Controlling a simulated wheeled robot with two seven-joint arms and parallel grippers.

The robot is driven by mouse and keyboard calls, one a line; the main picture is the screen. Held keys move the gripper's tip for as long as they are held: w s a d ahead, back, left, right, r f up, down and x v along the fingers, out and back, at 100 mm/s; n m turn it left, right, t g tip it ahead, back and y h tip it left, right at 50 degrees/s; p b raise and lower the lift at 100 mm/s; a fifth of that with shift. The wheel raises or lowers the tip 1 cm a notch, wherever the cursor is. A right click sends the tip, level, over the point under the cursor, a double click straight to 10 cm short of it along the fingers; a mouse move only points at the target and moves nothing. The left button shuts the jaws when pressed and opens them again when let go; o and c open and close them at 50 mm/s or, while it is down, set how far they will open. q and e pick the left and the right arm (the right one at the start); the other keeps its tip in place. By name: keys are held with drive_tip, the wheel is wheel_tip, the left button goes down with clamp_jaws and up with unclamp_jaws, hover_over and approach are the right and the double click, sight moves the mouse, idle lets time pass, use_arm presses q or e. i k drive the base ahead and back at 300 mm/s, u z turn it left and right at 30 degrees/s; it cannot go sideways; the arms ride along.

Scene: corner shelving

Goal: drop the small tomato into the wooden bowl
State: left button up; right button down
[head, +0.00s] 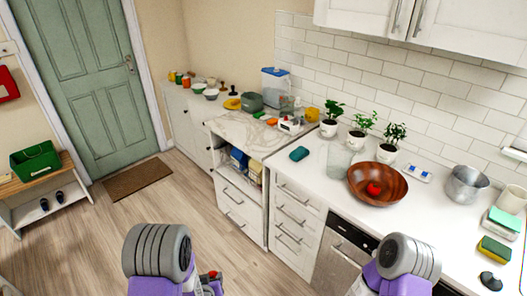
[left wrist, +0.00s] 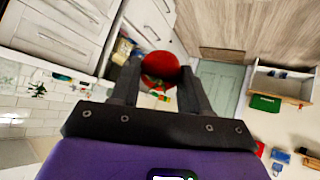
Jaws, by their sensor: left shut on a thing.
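The wooden bowl (head: 394,197) stands on the white counter at the right in the head view. A red round thing, apparently a tomato (head: 374,189), lies in it. My left gripper (head: 208,284) shows only in part at the lower edge of the head view, low over the floor and well away from the bowl. In the left wrist view, its two dark fingers (left wrist: 160,78) are shut on a red round thing that looks like the small tomato (left wrist: 160,65). My right arm shows at the lower right, but its gripper is out of view.
A glass container (head: 338,161) and a teal sponge-like thing (head: 299,154) are left of the bowl. Potted plants (head: 358,141) stand behind it and a metal pot (head: 466,184) to its right. Drawers (head: 297,225) face the clear wooden floor (head: 95,240).

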sight(368, 183)
drive_tip(key=z, duration=0.8)
drive_tip(key=i, duration=0.75)
drive_tip(key=z, duration=0.65)
